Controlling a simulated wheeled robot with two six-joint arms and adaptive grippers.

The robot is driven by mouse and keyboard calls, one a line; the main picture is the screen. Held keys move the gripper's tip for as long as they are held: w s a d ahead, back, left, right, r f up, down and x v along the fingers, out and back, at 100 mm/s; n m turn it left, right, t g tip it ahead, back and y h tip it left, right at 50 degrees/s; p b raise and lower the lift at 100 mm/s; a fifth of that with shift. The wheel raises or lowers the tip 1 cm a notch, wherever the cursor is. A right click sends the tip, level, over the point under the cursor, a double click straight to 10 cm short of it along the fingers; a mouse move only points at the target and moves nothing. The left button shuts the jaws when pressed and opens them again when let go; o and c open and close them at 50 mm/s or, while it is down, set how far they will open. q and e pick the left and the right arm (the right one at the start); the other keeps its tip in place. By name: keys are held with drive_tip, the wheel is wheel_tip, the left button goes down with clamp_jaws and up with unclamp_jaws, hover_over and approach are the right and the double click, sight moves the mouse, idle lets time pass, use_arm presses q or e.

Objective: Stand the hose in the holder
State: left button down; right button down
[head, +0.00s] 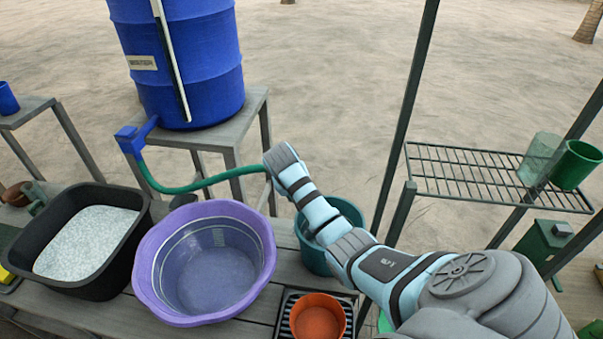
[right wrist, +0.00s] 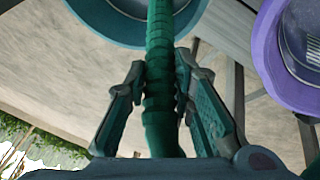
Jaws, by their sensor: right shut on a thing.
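The green hose (head: 200,184) runs from the blue valve (head: 133,138) at the foot of the blue barrel, sags, then rises to my right arm's end. In the right wrist view, my right gripper (right wrist: 160,85) is shut around the ribbed hose (right wrist: 160,55), one finger on each side. The hose passes beyond the fingers toward the teal bucket's rim in that view. In the head view, my wrist hides the fingers and the hose's free end. I cannot pick out a hose holder with certainty. My left gripper is out of view.
The blue barrel (head: 190,60) stands on a grey stand behind the bench. A black tub of pale grains (head: 112,278), a purple basin (head: 262,285), a teal bucket (head: 352,211) and an orange pot (head: 334,303) crowd the bench. A wire rack (head: 455,180) holds green cups.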

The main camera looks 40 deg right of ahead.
drive_tip(key=r, duration=0.2)
drive_tip(key=r+p, duration=0.1)
drive_tip(key=r, duration=0.1)
drive_tip(key=r+p, duration=0.1)
drive_tip(key=r, duration=0.2)
drive_tip(key=shift+w+a+r, duration=0.1)
drive_tip(key=shift+w+a, duration=0.1)
drive_tip(key=shift+w, duration=0.05)
wheel_tip(320, 180, up, 7)
drive_tip(key=w+a, duration=0.1)
drive_tip(key=w, duration=0.1)
drive_tip(key=shift+w+a, duration=0.15)
drive_tip(key=shift+a, duration=0.05)
